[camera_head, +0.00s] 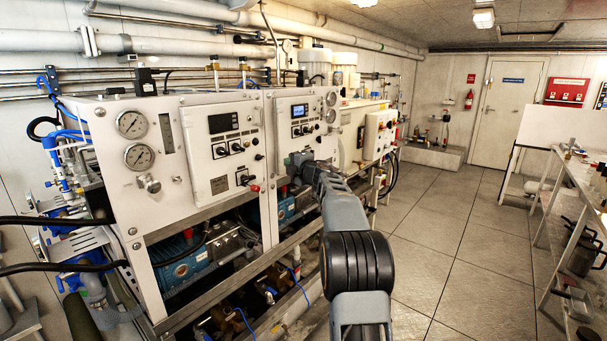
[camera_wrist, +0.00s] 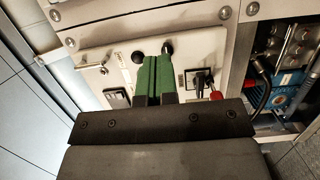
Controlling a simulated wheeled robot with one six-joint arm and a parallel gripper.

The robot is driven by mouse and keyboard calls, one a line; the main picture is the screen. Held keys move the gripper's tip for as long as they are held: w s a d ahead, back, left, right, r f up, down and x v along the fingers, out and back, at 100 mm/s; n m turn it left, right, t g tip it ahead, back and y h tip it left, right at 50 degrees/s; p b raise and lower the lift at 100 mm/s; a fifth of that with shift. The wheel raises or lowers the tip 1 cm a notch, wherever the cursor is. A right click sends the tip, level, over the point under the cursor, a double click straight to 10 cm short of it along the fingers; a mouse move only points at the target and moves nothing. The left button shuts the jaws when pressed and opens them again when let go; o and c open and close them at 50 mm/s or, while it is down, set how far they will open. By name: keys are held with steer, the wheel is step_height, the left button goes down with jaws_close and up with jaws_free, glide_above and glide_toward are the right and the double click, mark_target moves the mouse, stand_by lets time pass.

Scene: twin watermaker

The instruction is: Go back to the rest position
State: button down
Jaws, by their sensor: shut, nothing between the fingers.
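My gripper shows in the wrist view with its green fingers (camera_wrist: 153,78) shut together and nothing between them. The fingers point toward the white control panel (camera_wrist: 110,62) of the watermaker. A black knob (camera_wrist: 138,57) lies just beyond the fingertips, and I cannot tell whether they touch it. A red-handled switch (camera_wrist: 215,95) is to the right of the fingers. In the head view, my arm reaches forward to the front of the watermaker's second cabinet (camera_head: 290,118), and the fingertips are hidden or too small to make out.
The watermaker's first cabinet (camera_head: 190,150) with gauges stands at left, with black hoses in front. A white workbench (camera_head: 560,165) stands at right. The tiled floor (camera_head: 450,230) between them is clear back to the door (camera_head: 508,108). A fire extinguisher (camera_head: 469,98) hangs beside the door.

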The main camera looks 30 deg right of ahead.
steer(key=s+d+f+m+g+h, duration=0.2)
steer(key=s+d+f+m+h, duration=0.4)
steer(key=s+d+m+h, duration=0.15)
steer(key=s+a+f+m+g+h, duration=0.1)
steer(key=s+a+f+m+g, duration=0.2)
steer(key=s+f+m+g, duration=0.45)
steer(key=s+a+f+m+g+y+p, duration=0.1)
steer(key=s+a+m+g+y+p, duration=0.1)
steer(key=s+a, duration=1)
steer(key=s+a+f+m+g+y+p, duration=0.2)
steer(key=s+a+y, duration=0.3)
steer(key=s+a, duration=0.8)
steer(key=a+g, duration=0.1)
steer(key=a, duration=0.3)
steer(key=shift+s+f+p, duration=0.15)
steer(key=shift+f+p, duration=0.15)
steer(key=shift+p, duration=0.05)
